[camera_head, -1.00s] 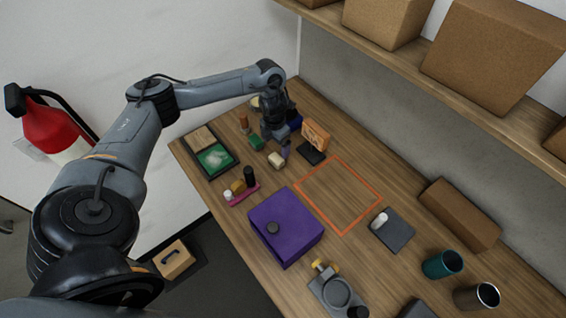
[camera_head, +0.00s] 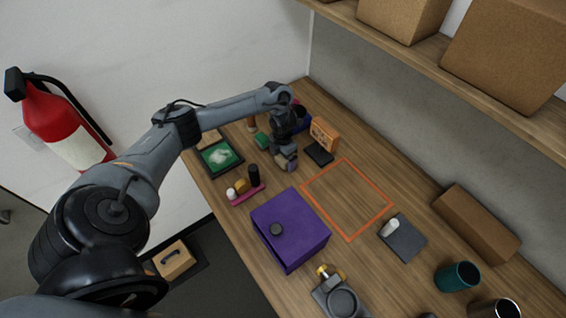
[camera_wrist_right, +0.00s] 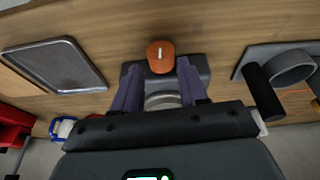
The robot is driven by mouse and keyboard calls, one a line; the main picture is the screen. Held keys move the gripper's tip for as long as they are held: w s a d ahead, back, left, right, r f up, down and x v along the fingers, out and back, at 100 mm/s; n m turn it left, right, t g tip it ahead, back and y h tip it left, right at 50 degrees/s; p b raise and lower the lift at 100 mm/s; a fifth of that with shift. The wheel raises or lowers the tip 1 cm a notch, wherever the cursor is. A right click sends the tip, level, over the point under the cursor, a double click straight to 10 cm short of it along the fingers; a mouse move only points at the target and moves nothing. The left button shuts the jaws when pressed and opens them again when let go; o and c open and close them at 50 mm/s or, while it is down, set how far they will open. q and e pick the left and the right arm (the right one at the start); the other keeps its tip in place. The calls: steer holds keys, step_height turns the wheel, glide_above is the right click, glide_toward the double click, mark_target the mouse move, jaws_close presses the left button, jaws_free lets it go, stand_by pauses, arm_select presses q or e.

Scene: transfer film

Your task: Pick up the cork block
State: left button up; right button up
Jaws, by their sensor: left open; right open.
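My left gripper (camera_head: 285,162) is low over the table in the head view, beyond the purple box, its jaws open. A small pale tan block, which looks like the cork block, is at its fingertips and mostly hidden by them. I cannot tell whether the fingers touch it. My right gripper (camera_wrist_right: 157,72) shows only in the right wrist view. Its purple fingers are apart, with an orange rounded object (camera_wrist_right: 161,56) visible between and beyond them; I cannot tell whether they touch it.
The purple box (camera_head: 300,222) stands in front of the left gripper. A dark tray with a green pad (camera_head: 219,156) and a pink rack (camera_head: 248,195) lie left. An orange card holder (camera_head: 323,133) stands close right. The orange square outline (camera_head: 347,238) is empty.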

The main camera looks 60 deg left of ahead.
arm_select(q)
steer(key=shift+f, duration=0.45)
steer(key=shift+a, duration=0.1)
steer(key=c, duration=1.1)
steer(key=shift+o, duration=0.2)
steer(key=shift+r, duration=0.15)
steer(key=shift+r, duration=0.55)
steer(key=r, duration=0.1)
steer(key=r+p, duration=0.1)
steer(key=w+d+r, duration=0.1)
steer(key=shift+r+p, duration=0.35)
steer(key=shift+r, duration=0.05)
steer(key=w+d+r+p, duration=0.3)
steer(key=w+d+r, duration=0.3)
steer(key=w+d, duration=0.1)
steer(key=shift+d, duration=0.3)
